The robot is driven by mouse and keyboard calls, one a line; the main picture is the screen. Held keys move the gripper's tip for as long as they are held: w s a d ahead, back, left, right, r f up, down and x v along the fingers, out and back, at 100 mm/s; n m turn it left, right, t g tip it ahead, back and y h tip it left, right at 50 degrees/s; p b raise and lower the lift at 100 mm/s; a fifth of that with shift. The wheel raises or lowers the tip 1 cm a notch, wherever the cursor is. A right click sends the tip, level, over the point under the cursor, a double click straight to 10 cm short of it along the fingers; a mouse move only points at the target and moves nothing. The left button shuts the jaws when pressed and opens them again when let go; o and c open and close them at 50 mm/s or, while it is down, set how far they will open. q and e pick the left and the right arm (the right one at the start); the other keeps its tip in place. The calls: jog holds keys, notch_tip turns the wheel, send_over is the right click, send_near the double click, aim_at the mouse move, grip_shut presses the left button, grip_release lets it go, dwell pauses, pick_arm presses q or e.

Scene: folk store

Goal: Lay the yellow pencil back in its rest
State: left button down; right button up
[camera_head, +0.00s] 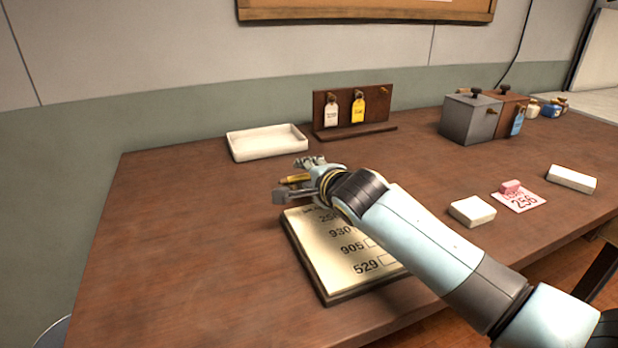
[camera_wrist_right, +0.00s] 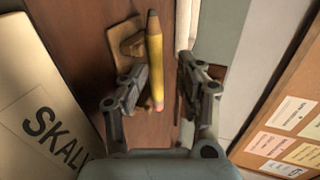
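The yellow pencil (camera_wrist_right: 155,55) shows in the right wrist view, its lower end between the fingers of my right gripper (camera_wrist_right: 164,72). The gripper is open, with a clear gap between the pencil and the right finger; the left finger is close beside the pencil. A small brown wooden rest (camera_wrist_right: 127,45) is just left of the pencil. I cannot tell whether the pencil touches it. In the head view, the pencil (camera_head: 296,179) shows partly at my right gripper (camera_head: 292,178), beyond the clipboard, and the rest is not clearly visible. My left gripper is not in view.
A clipboard (camera_head: 316,262) with a number list lies under my right arm. A white tray (camera_head: 267,143) and a key rack (camera_head: 340,112) stand behind. Boxes (camera_head: 470,117) are at the back right, white blocks (camera_head: 472,210) at right. The table's left side is clear.

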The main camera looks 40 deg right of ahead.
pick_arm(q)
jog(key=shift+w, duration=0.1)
pick_arm(e)
jog(key=shift+s+f, duration=0.1)
jog(key=shift+f, duration=0.15)
